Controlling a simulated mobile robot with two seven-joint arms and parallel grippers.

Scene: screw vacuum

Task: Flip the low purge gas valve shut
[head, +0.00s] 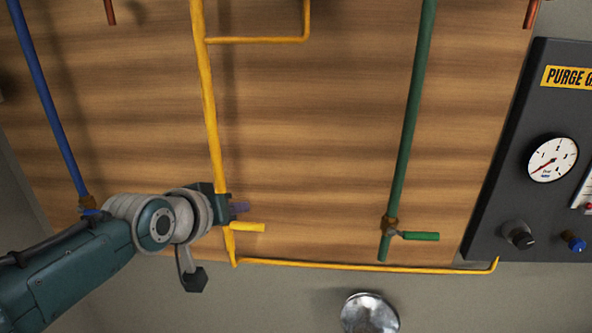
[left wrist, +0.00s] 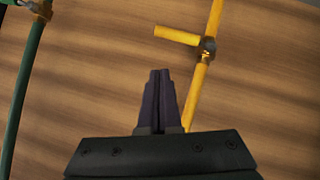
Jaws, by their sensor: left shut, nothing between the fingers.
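The yellow valve handle (head: 247,227) sticks out to the right, roughly crosswise to its yellow pipe (head: 212,110), low on the wooden board. In the left wrist view the handle (left wrist: 177,35) and the metal valve body (left wrist: 207,49) show above the fingers. My left gripper (head: 240,208) is shut and empty, just above the handle in the head view. In the left wrist view its fingertips (left wrist: 157,73) are together, with a gap between them and the handle. The gripper hides the valve body in the head view. My right gripper is not in view.
A green pipe (head: 411,120) with a green handle (head: 420,236) stands to the right; a blue pipe (head: 50,110) stands at left. A dark purge gas panel (head: 500,190) with gauge (head: 552,158) and knobs is at far right. Bare board lies between the yellow and green pipes.

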